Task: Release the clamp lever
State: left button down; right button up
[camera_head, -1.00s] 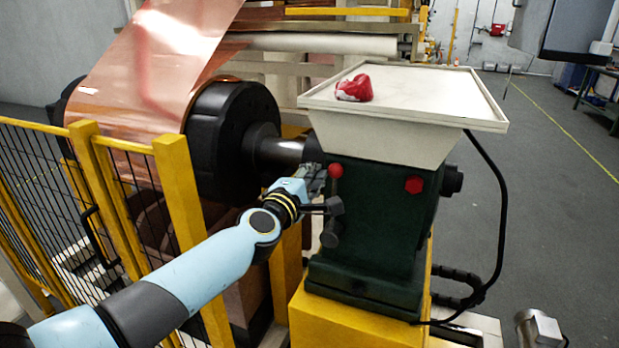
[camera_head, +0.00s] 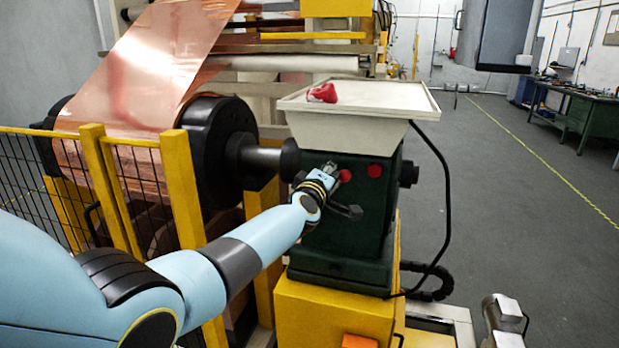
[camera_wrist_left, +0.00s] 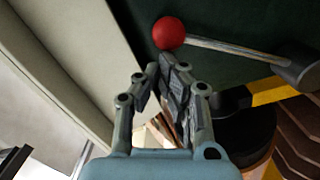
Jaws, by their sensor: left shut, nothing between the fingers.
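The clamp lever is a thin metal rod with a red ball knob (camera_wrist_left: 169,33); in the wrist view the rod (camera_wrist_left: 235,50) runs right to a grey hub (camera_wrist_left: 299,70). In the head view, the red knob (camera_head: 346,176) shows on the front of the dark green housing (camera_head: 340,235). My left gripper (camera_head: 334,170) is at the housing front, beside the knob. In the wrist view its fingers (camera_wrist_left: 160,68) are shut and empty, with the tips just below the knob; I cannot tell whether they touch it. The gripper and forearm partly hide the lever.
A white tray (camera_head: 420,108) with a red cloth-like item (camera_head: 322,93) tops the housing. A copper foil roll (camera_head: 85,165) and black shaft (camera_head: 265,160) stand left, behind a yellow fence (camera_head: 182,185). A second red knob (camera_head: 375,170) is nearby. Floor at right (camera_head: 500,210) is open.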

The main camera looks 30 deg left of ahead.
pick_arm(q)
jog(key=d+f+m, duration=0.1)
jog(key=w+d+f+m, duration=0.1)
jog(key=d, duration=0.1)
jog(key=d+f+m, duration=0.1)
jog(key=d, duration=0.1)
jog(key=shift+w+m+b, duration=0.3)
jog(key=shift+b, duration=0.1)
jog(key=d+f+m+b, duration=0.3)
jog(key=d+f+b, duration=0.1)
jog(key=f, duration=0.1)
jog(key=shift+w+d+f, duration=0.15)
jog(key=shift+w+f, duration=0.2)
jog(key=shift+w, duration=0.1)
pick_arm(e)
jog(key=f, duration=0.1)
jog(key=w+f, duration=0.1)
jog(key=f, duration=0.3)
jog(key=shift+w+a, duration=0.25)
pick_arm(q)
jog(key=shift+s+f, duration=0.1)
pick_arm(e)
jog(key=shift+w, duration=0.1)
